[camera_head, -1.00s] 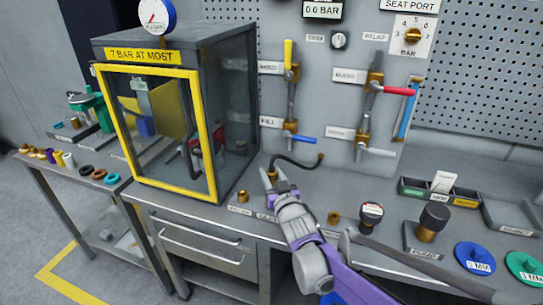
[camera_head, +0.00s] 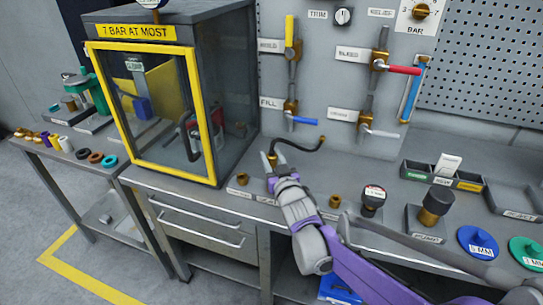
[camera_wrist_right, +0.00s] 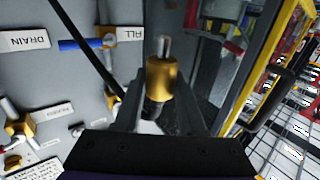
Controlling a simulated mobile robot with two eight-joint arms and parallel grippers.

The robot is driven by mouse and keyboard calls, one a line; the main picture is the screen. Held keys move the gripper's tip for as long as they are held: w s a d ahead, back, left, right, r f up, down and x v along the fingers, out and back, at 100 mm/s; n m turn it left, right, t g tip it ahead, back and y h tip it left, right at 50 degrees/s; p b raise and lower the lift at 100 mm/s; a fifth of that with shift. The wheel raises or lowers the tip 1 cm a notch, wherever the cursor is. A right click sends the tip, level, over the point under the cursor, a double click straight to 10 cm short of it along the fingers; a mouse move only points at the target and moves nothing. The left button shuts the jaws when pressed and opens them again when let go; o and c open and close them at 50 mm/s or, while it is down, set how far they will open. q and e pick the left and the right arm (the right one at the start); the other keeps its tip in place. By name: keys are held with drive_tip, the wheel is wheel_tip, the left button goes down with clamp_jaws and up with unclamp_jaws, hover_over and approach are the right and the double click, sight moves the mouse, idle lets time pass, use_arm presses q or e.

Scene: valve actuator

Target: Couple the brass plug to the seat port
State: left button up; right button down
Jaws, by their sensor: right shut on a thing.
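My right gripper (camera_head: 272,160) is over the bench, just right of the yellow-framed cabinet. It is shut on the brass plug (camera_wrist_right: 162,80), which stands between the fingers with a silver pin at its tip in the right wrist view. A black hose (camera_head: 303,149) runs from beside the gripper to a small brass end (camera_head: 322,139) near the panel. I cannot pick out the seat port in the current views. My left gripper is not in view.
The glass-doored cabinet (camera_head: 205,100) stands close left of my right gripper. Valves with a blue lever (camera_head: 303,121) and a red lever (camera_head: 402,70) jut from the panel. A small brass fitting (camera_head: 243,178) and a black-topped gauge piece (camera_head: 373,199) stand on the bench.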

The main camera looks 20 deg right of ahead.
drive_tip(key=shift+f+b, duration=1.15)
drive_tip(key=shift+f, duration=0.75)
drive_tip(key=shift+f+b, duration=1.2)
drive_tip(key=shift+f, duration=0.45)
drive_tip(key=shift+c, duration=2)
unclamp_jaws()
drive_tip(key=s, duration=1)
drive_tip(key=shift+s+d, duration=0.15)
drive_tip(key=shift+s, duration=0.25)
